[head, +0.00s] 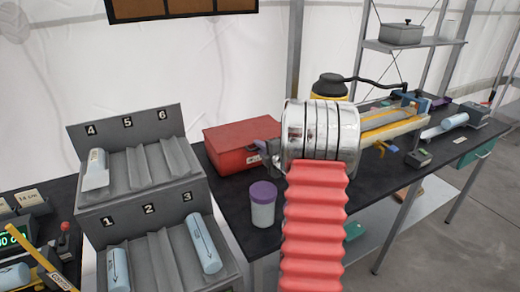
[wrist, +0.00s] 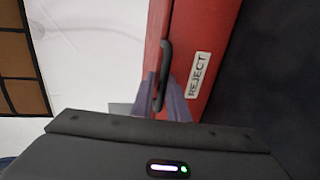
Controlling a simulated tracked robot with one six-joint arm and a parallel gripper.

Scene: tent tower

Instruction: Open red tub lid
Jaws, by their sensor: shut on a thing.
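The red tub (head: 238,146) stands on the dark bench in the middle of the head view, and its lid looks down on it. In the wrist view the red tub (wrist: 205,35) fills the upper middle, with a white REJECT label (wrist: 199,74) on it. A black handle (wrist: 163,62) shows at the tub's lid edge. My gripper (wrist: 166,98) has its grey fingers on either side of this handle and is shut on it. In the head view my silver and red arm hides the tub's right end and most of my gripper.
A white jar with a purple lid (head: 263,204) stands close in front of the tub. A grey numbered rack (head: 150,205) with several pale cylinders is at the left. A yellow device (head: 392,128) lies behind my arm, and a metal shelf (head: 372,45) stands at the back right.

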